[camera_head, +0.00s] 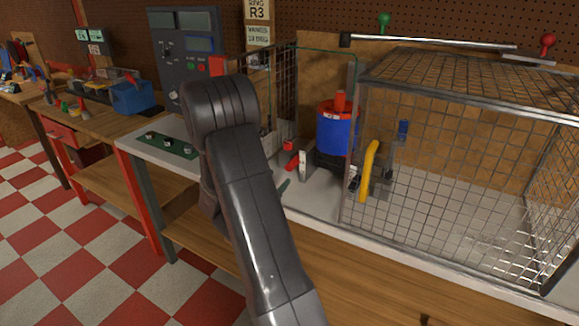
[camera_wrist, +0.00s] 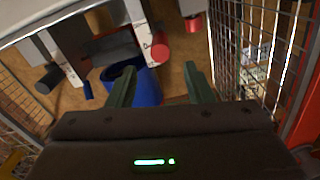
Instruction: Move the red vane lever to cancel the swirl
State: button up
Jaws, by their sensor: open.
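My gripper (camera_wrist: 161,68) shows in the wrist view with its two dark green fingers apart and nothing between them that I can see held. A red cylinder-shaped knob (camera_wrist: 160,47) stands just beyond the gap between the fingertips, beside a white marked scale strip (camera_wrist: 142,30). I cannot tell for certain that this knob is the vane lever. A second red knob (camera_wrist: 193,22) is further off. The blue duct (camera_wrist: 147,88) lies behind the left finger. In the head view, the blue and red ducted rotor (camera_head: 335,132) stands right of my arm, which hides most of my gripper.
A wire mesh cage (camera_head: 450,150) fills the right of the bench, with a yellow handle (camera_head: 369,170) at its left. Mesh (camera_wrist: 285,50) also stands close on the right in the wrist view. A grey control panel (camera_head: 184,60) stands left of my arm.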

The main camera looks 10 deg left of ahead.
aim_at(286, 170)
jog(key=p+x, duration=0.1)
jog(key=x, duration=0.7)
jog(key=shift+w+d, duration=0.15)
jog(key=shift+w, duration=0.05)
jog(key=shift+r+p, duration=0.1)
jog(key=shift+p, duration=0.25)
grip_shut()
